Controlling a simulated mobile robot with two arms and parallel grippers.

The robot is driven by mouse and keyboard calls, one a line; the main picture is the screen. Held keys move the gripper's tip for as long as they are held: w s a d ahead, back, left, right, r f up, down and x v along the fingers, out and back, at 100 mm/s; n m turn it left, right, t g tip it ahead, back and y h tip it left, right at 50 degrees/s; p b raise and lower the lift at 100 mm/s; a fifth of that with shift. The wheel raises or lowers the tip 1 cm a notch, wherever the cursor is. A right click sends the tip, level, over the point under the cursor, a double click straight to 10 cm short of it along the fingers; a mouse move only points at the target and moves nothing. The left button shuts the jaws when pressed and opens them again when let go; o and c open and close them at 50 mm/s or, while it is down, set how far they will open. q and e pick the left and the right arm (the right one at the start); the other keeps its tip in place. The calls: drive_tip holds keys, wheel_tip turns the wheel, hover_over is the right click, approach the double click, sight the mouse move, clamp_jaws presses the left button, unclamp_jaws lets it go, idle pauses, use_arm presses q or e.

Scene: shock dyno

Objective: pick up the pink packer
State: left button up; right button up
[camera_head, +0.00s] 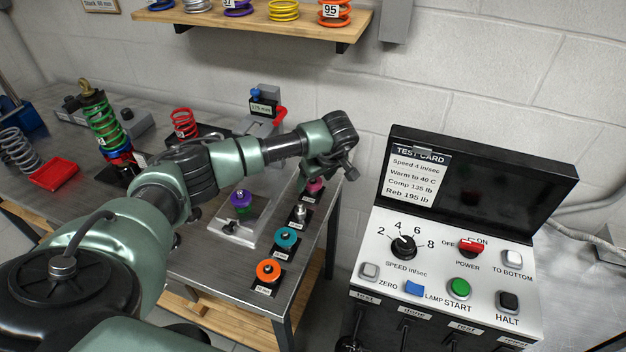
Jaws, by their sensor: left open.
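The pink packer (315,187) sits on a black labelled stand at the far right end of a row on the bench. My left arm reaches across the bench from the left, and its gripper (340,176) is just above and right of the pink packer. The gripper is open with nothing visible in it. The wrist partly hides the packer, and I cannot tell whether a finger touches it. My right gripper is not in view.
A silver piece (300,212), a teal packer (286,238) and an orange packer (268,271) stand nearer in the row. A purple piece (241,199) is on a metal plate. The control console (450,265) stands close right, beyond the bench (215,262) edge.

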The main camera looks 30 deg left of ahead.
use_arm(q)
drive_tip(key=c, duration=1.4)
